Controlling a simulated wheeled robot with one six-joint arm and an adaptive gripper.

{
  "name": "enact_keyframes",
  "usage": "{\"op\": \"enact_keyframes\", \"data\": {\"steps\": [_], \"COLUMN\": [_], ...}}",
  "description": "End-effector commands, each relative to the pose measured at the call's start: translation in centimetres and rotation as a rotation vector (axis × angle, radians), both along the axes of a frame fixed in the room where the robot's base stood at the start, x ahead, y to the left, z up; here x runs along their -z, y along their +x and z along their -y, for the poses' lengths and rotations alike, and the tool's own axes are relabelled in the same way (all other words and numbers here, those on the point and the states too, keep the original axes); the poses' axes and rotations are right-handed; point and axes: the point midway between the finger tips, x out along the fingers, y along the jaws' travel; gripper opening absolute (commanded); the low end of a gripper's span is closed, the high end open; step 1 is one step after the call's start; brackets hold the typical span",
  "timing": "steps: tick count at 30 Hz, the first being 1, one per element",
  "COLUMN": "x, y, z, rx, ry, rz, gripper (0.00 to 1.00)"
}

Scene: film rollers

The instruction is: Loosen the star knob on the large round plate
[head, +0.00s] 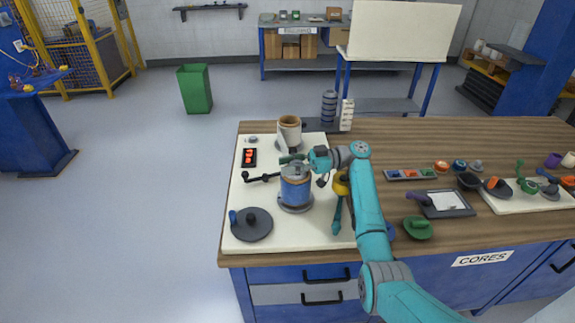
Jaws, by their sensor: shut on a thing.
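A dark grey round plate (256,232) lies on the white mat at the front left of the bench, with a small black knob (251,217) on its middle and a blue piece at its left edge. The knob's star shape is too small to make out. My gripper (298,159) is at the end of the teal arm, near the top of the blue roller (296,190), behind and to the right of the plate and apart from it. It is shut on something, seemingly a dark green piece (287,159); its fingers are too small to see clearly.
A black crank (262,177) reaches left of the roller. A pale cup (289,128) stands behind it. A red-lit display (249,157) is at the mat's left. A yellow part (341,186) is close to my arm. Trays and loose parts cover the right side.

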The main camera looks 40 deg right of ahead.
Motion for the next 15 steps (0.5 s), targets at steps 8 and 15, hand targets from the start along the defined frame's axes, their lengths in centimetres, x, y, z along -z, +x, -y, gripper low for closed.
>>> {"op": "enact_keyframes", "data": {"steps": [8,15], "x": [0.18,0.19], "y": [-0.24,-0.39], "z": [0.33,0.23], "rx": [-0.065,-0.114], "ry": [0.000,0.000], "rz": [-0.005,-0.005], "gripper": [0.08,0.09]}}
